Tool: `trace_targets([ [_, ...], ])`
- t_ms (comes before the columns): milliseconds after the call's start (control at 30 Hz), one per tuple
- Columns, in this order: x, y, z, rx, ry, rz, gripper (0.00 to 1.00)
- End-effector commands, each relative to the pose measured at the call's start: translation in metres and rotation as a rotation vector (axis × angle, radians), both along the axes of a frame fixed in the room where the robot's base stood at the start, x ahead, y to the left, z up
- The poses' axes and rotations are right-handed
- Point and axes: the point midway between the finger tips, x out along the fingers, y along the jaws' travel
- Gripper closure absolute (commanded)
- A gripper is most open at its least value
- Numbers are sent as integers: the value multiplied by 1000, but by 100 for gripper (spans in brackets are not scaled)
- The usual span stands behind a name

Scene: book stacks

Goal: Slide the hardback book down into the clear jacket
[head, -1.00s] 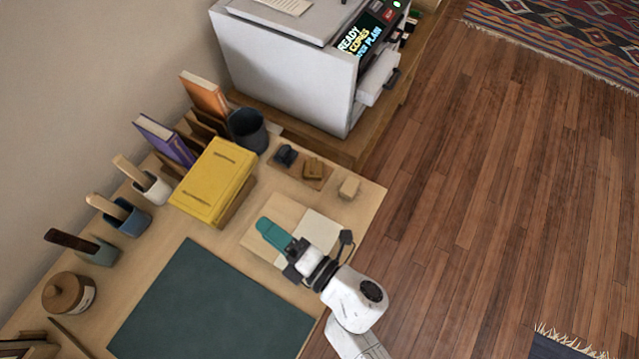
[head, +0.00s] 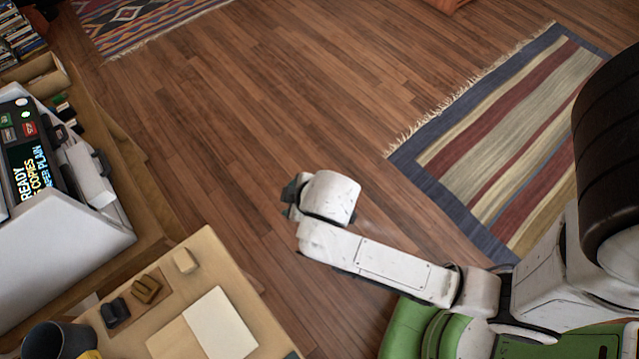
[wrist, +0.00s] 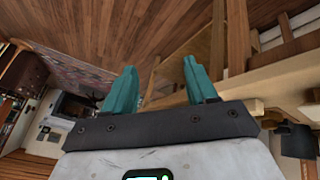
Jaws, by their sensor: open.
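My gripper (wrist: 160,85) shows two teal fingers in the wrist view, spread apart with nothing between them. In the head view the gripper (head: 290,195) is mostly hidden behind my white wrist, out over the wooden floor and clear of the desk. I cannot make out the hardback book or the clear jacket for sure in the current frames. Only a sliver of something yellow (head: 90,355) shows at the bottom left edge of the head view, by the dark cup.
A desk (head: 205,250) fills the lower left, with a pale two-tone panel (head: 222,322), small blocks (head: 145,290) and a dark cup (head: 60,342). A copier (head: 70,245) stands at the left. Bare floor (head: 230,130) and a striped rug (head: 490,140) lie beyond.

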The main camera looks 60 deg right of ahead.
Motion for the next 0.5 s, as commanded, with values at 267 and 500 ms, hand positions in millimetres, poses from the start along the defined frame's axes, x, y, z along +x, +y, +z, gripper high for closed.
trace_targets([
  [267,-92,-18,8,206,323,-319,43],
  [500,-112,-17,12,243,399,-376,43],
])
